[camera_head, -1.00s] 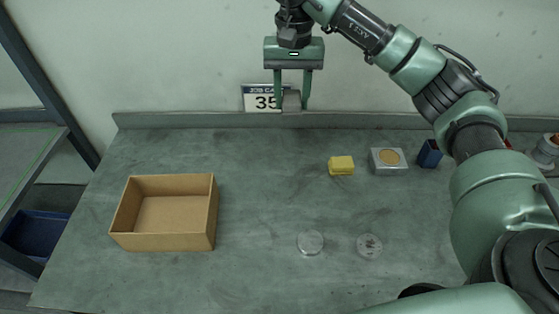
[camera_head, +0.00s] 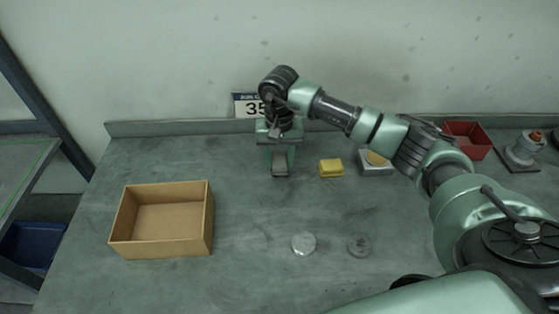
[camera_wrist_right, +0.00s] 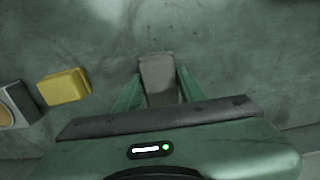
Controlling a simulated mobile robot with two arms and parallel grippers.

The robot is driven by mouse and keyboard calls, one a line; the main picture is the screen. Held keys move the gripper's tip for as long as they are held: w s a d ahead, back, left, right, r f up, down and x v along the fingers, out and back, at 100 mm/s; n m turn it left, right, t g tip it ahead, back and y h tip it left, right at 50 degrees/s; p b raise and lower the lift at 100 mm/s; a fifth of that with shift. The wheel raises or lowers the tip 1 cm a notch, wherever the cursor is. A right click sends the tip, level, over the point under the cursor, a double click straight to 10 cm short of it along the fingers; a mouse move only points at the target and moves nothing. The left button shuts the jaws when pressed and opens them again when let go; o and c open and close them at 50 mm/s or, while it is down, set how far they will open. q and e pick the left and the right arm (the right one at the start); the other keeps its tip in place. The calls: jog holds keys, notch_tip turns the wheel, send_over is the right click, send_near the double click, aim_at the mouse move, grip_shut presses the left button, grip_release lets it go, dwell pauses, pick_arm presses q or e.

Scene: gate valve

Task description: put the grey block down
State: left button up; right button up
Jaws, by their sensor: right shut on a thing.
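The grey block (camera_head: 280,164) is between the fingers of my right gripper (camera_head: 280,168), at the back of the bench, left of the yellow block. In the right wrist view the grey block (camera_wrist_right: 159,80) sits between the two green fingers of the right gripper (camera_wrist_right: 160,88), which is shut on it. The block is low, close to the bench top; I cannot tell whether it touches. Its upper part is hidden by the gripper in the head view. My left gripper is not in view.
A yellow block (camera_head: 331,168) and a grey square piece with a tan disc (camera_head: 376,164) stand to the right. An open cardboard box (camera_head: 210,222) is at the left. Two round discs (camera_head: 303,243) (camera_head: 359,245) lie in front. A red bin (camera_head: 467,139) is at the back right.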

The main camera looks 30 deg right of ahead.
jog(key=shift+f, duration=0.8)
jog(key=o, duration=0.8)
jog(key=shift+f, duration=0.15)
jog(key=shift+c, duration=0.2)
jog(key=o, duration=0.4)
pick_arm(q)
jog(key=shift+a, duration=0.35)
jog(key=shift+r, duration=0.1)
